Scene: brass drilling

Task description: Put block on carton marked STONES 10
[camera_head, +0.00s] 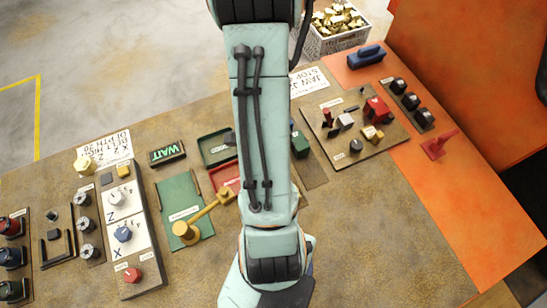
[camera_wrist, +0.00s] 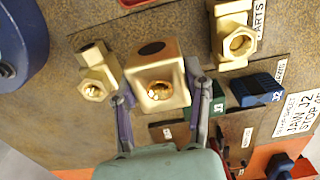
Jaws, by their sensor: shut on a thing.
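A brass block (camera_wrist: 158,98) with a dark round hole on top and a shiny bored hole in its front face sits between the two fingers of my gripper (camera_wrist: 161,108) in the wrist view. The gripper is shut on it. In the head view my own arm hides the gripper and the block. An open carton (camera_head: 337,41) heaped with brass pieces stands at the top; its marking is too small to read. No carton marked STONES 10 can be made out in either view.
Two brass fittings, left (camera_wrist: 97,75) and right (camera_wrist: 232,38), lie near the block. A blue J2 piece (camera_wrist: 257,90) is at the right. In the head view, a control panel (camera_head: 128,220) and green tray (camera_head: 183,205) stand left; a tool board (camera_head: 352,128) stands right. The lower right bench is clear.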

